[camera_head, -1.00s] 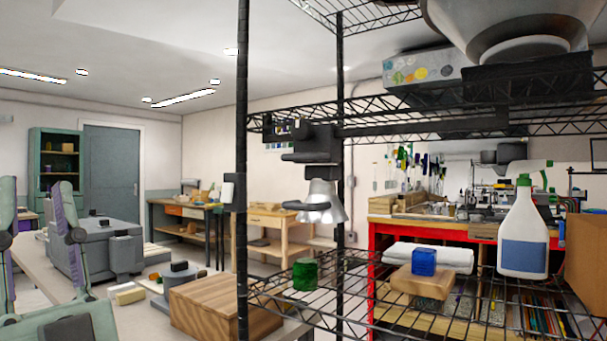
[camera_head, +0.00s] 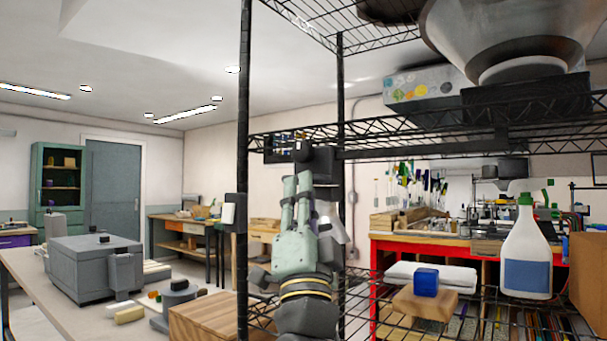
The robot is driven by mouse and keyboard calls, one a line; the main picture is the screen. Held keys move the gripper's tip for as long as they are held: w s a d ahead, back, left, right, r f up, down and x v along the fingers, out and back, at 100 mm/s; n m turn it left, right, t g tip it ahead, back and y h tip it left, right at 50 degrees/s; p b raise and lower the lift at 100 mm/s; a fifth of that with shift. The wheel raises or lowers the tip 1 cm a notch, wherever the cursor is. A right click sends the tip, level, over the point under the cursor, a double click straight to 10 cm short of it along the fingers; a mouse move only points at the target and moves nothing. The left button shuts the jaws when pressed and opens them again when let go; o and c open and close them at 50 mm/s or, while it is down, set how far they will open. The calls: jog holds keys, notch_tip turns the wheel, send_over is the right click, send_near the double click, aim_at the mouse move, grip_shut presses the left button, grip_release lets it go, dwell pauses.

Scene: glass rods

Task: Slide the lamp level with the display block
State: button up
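The lamp hangs from a dark carriage (camera_head: 318,160) on the shelf's rail. Its silvery shade (camera_head: 332,225) shows only at the right of my gripper, which hides the rest. A wooden block (camera_head: 427,302) with a blue cube (camera_head: 426,282) on top rests on the lower wire shelf, right of the lamp; it looks like the display block. My gripper (camera_head: 297,178) points up in front of the lamp, its pale green fingers close together just below the carriage. A narrow gap shows between them. Whether they touch or hold a part of the lamp is hidden.
A white spray bottle (camera_head: 526,250) and a cardboard box (camera_head: 588,275) stand at the right of the lower shelf. A black post (camera_head: 244,150) rises left of my gripper. A large metal hood (camera_head: 510,45) sits on the upper shelf.

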aim_at(311, 166)
jog(key=shift+x, duration=1.15)
jog(key=shift+f, duration=0.1)
jog(key=shift+c, duration=0.6)
grip_shut()
